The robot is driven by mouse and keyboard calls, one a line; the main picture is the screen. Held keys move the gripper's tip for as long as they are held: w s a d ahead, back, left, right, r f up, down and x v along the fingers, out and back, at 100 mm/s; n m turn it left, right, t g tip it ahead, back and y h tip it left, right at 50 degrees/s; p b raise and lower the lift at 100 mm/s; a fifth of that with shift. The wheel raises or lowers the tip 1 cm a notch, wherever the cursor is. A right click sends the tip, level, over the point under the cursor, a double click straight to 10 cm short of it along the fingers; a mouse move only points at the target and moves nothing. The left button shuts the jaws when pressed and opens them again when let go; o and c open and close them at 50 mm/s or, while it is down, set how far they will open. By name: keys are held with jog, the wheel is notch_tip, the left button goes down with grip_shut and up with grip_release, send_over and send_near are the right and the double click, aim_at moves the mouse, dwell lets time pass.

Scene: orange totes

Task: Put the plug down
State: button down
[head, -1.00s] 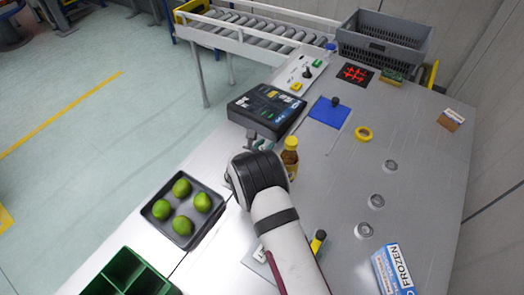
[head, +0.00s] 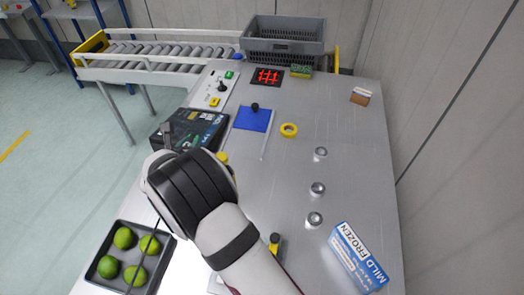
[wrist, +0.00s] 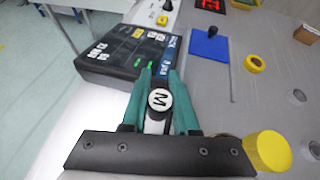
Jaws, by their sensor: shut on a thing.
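The plug (wrist: 160,99) shows in the wrist view as a small piece with a round white face marked M. My gripper (wrist: 158,88) has its teal fingers shut on the plug, one on each side. The fingers point toward the black panel box (wrist: 125,52), whose near edge lies just beyond them. Whether the plug touches the box or the table I cannot tell. In the head view my arm hides the plug and most of the gripper, beside the black box (head: 196,128).
A yellow-capped bottle (wrist: 268,153) stands close at the gripper's right. A black tray (head: 105,285) of green fruit lies at the lower left. A blue mat (head: 253,119), a yellow ring (head: 289,130) and a frozen-food box (head: 357,256) lie rightward. Bare table surrounds the silver rings.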

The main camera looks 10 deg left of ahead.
notch_tip(320, 180, up, 5)
jog(key=w+d+m+h, duration=0.2)
jog(key=w+d, duration=0.2)
jog(key=d, duration=0.8)
jog(key=w+d+m+h, duration=0.1)
jog(key=w+d, duration=0.4)
jog(key=d, duration=0.7)
jog(key=w+d+m+h, duration=0.2)
jog(key=w+d, duration=0.2)
jog(key=d, duration=0.8)
jog(key=w+a+f, duration=0.1)
jog(key=a+f, duration=0.2)
jog(key=f, duration=0.1)
jog(key=w+a+f, duration=0.1)
jog(key=a+f, duration=0.3)
jog(key=w+a+f, duration=0.1)
jog(key=a+f, duration=0.2)
jog(key=f, duration=0.1)
jog(key=shift+w+a+f, duration=0.15)
jog(key=shift+w+a, duration=0.05)
jog(key=shift+w, duration=0.1)
jog(key=shift+a+f, duration=0.15)
jog(key=shift+f, duration=0.95)
jog(key=shift+a+f, duration=0.1)
jog(key=shift+f, duration=0.95)
jog(key=shift+f, duration=0.1)
jog(key=c, duration=0.7)
grip_release()
